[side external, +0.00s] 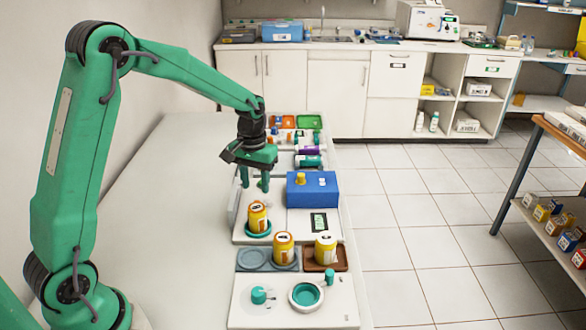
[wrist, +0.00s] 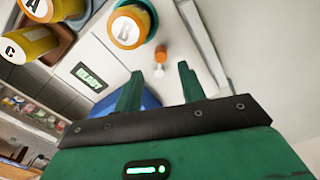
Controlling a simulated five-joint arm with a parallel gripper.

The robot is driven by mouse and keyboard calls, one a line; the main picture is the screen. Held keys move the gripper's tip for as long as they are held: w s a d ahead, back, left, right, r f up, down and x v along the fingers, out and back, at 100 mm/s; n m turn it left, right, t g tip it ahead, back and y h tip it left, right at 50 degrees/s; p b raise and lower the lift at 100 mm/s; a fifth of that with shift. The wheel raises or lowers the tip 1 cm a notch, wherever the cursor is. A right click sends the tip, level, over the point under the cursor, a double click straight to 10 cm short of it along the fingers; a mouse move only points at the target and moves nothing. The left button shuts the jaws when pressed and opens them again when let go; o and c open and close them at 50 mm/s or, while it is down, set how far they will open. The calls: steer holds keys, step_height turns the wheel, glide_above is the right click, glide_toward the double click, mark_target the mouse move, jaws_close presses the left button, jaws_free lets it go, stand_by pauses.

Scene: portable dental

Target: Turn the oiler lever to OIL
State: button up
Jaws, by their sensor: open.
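A white station (side external: 240,236) carries a blue box (side external: 312,192) with a yellow knob, a small display (side external: 319,223) and a yellow bottle (side external: 258,217) on a green ring. My gripper (side external: 254,188) is above this station, left of the blue box, fingers pointing down, open and empty. In the wrist view, a small orange piece with a white end (wrist: 160,60) shows between the fingertips of my gripper (wrist: 159,72); it may be the oiler lever, but I read no OIL mark. The bottle marked B (wrist: 130,26) is beside it. Contact with the fingers cannot be told.
Two more yellow bottles (side external: 283,250) (side external: 326,249) stand in trays in front of the station. A white panel (side external: 270,317) with a teal knob (side external: 259,295) and teal ring dial (side external: 305,295) lies nearest. Coloured trays (side external: 308,122) are behind. The table's left side is clear.

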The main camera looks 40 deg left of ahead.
steer(key=shift+r, duration=1.15)
steer(key=s+d+r+m+t, duration=0.2)
steer(key=s+d+r+t, duration=0.15)
steer(key=s+r, duration=0.7)
steer(key=s+d+r+m+t, duration=0.2)
steer(key=s+d, duration=0.2)
steer(key=s, duration=0.8)
steer(key=shift+m, duration=0.3)
steer(key=shift+s, duration=0.1)
steer(key=shift+c, duration=0.4)
